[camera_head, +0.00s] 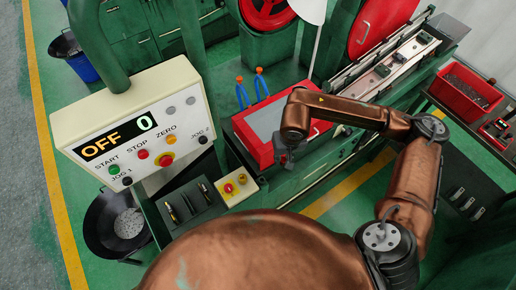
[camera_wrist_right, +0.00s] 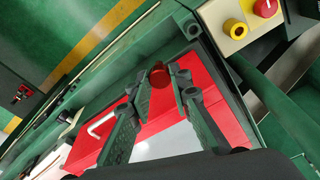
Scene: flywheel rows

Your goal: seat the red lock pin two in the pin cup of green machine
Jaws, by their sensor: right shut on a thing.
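My right gripper (camera_head: 289,157) hangs near the front end of the red-framed box on the green machine. In the right wrist view its fingers (camera_wrist_right: 160,92) are shut on the red lock pin (camera_wrist_right: 158,75), whose round red head shows between the fingertips. In the head view the pin is too small to make out. A pale block (camera_head: 226,198) left of the gripper bears a yellow ring with a dark centre (camera_head: 228,188) and a red round top on yellow (camera_head: 242,179). I cannot tell for sure which part is the pin cup. My left gripper is not in view.
A control panel (camera_head: 165,108) reading OFF and 0 stands at the left. A dark tray (camera_head: 190,212) with small metal parts lies beside the pale block. A red bin (camera_head: 466,92) is at the right.

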